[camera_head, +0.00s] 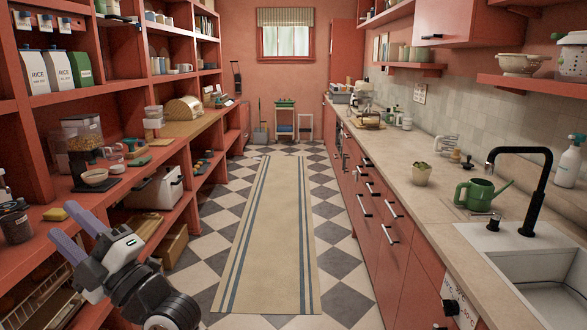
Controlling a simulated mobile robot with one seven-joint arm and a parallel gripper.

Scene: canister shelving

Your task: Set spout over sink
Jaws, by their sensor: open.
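The black faucet (545,180) stands at the back corner of the white sink (487,243), at the right of the head view. Its spout (518,151) arches to the left. The spout's tip (490,168) points down above the green watering can (478,194) in the picture, and it appears to be off to the side of the basin. My gripper (66,222) is at the lower left, in front of the left shelving. Its two purple fingers are apart with nothing between them. It is far from the faucet, across the aisle.
The watering can stands on the counter (400,148) beside the sink. The aisle with a striped rug (270,230) is clear.

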